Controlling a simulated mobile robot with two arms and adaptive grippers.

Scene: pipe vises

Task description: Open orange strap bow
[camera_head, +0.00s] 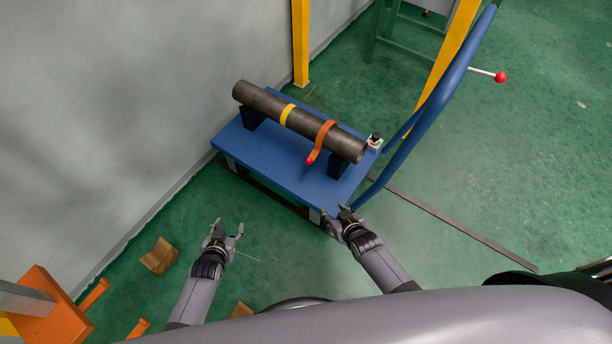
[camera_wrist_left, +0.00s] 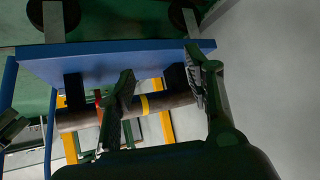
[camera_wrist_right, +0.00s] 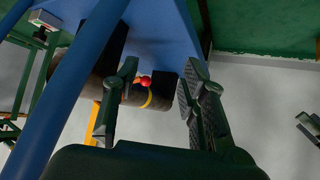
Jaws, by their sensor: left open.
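The orange strap (camera_head: 325,135) wraps around a dark pipe (camera_head: 258,99) near its right end. Its red-tipped end (camera_head: 309,161) hangs on the pipe's front side, and the red tip also shows in the right wrist view (camera_wrist_right: 145,81). A yellow strap (camera_head: 287,115) is around the pipe left of it. My left gripper (camera_head: 228,228) is open and empty, in front of the cart's left part and apart from it. My right gripper (camera_head: 335,211) is open and empty near the cart's front right corner, nearer than the orange strap and not touching it.
The pipe rests on dark supports on a blue cart (camera_head: 238,144). The cart's curved blue handle (camera_head: 430,110) rises at the right. A small button box (camera_head: 374,143) sits by the pipe's right end. A grey wall (camera_head: 110,120) stands at the left.

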